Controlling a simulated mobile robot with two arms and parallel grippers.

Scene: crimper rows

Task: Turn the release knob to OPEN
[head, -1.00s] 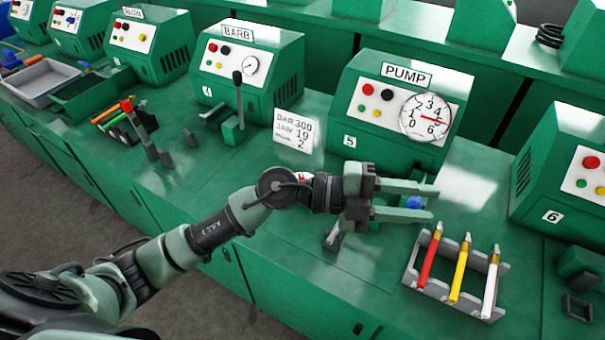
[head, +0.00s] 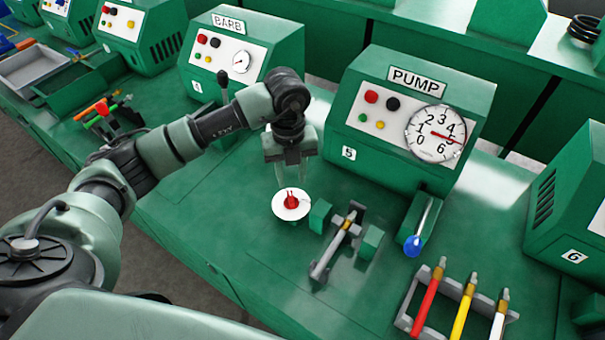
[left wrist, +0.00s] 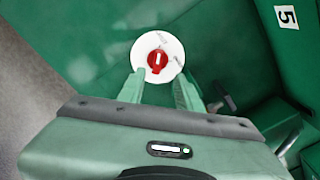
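The release knob (head: 291,202) is a red knob on a round white plate, on the green bench left of the pump's clamp. In the left wrist view the red knob (left wrist: 157,61) shows with a white mark on it; the lettering on the plate is too small to read. My left gripper (head: 291,182) points down just over the knob. In the left wrist view its two fingers (left wrist: 158,76) are apart, with nothing between them, and the knob lies just beyond their tips. My right gripper is in neither view.
The green pump box (head: 415,82) with a dial gauge (head: 435,133) stands behind. To the knob's right are a clamp holding a grey rod (head: 336,244), a blue-tipped lever (head: 413,245) and a rack (head: 462,338) of coloured tubes.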

